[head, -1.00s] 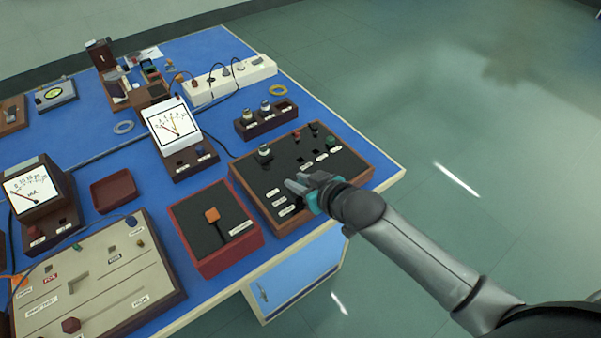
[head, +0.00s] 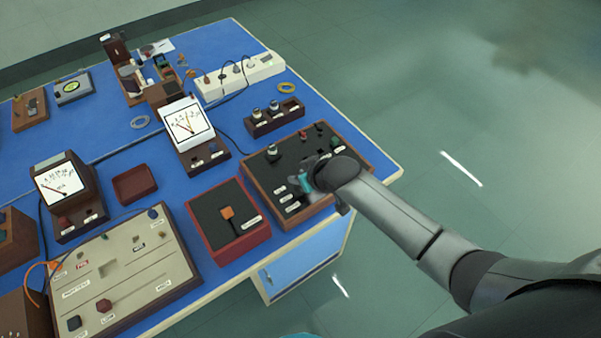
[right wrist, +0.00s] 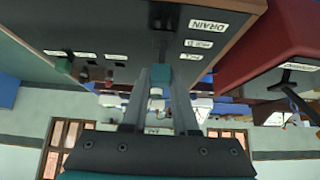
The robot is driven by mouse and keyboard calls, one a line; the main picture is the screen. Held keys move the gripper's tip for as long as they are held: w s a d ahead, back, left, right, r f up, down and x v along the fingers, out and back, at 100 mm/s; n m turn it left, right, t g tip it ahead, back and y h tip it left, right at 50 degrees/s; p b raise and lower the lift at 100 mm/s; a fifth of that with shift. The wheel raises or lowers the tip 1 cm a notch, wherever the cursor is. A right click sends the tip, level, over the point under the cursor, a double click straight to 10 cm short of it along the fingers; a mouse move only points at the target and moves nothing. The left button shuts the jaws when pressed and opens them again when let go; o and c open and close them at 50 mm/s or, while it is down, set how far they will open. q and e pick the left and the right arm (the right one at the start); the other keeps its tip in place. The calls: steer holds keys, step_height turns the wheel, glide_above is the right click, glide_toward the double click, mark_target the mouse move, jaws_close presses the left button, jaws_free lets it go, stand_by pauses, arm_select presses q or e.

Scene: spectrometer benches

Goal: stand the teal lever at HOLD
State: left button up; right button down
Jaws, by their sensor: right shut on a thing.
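The teal lever's square knob (right wrist: 160,75) sits between the two fingertips of my right gripper (right wrist: 160,78) in the right wrist view. The gripper is shut on it. The lever belongs to the dark-topped, wood-framed panel (head: 258,172). Beside its slot in the right wrist view are the labels DRAIN (right wrist: 208,26), HOLD (right wrist: 198,43) and a third, less legible one (right wrist: 193,57). I cannot tell exactly which label the lever lines up with. In the head view my right gripper (head: 304,184) is over the panel's front part, partly hidden by my wrist. My left gripper is out of view.
A meter (head: 187,122) stands behind. The bench edge is close to the right.

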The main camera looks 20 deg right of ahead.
steer(key=shift+s, duration=0.1)
steer(key=c, duration=0.7)
jaws_free()
steer(key=p+v, duration=0.3)
steer(key=v, duration=1.2)
steer(key=shift+d, duration=0.15)
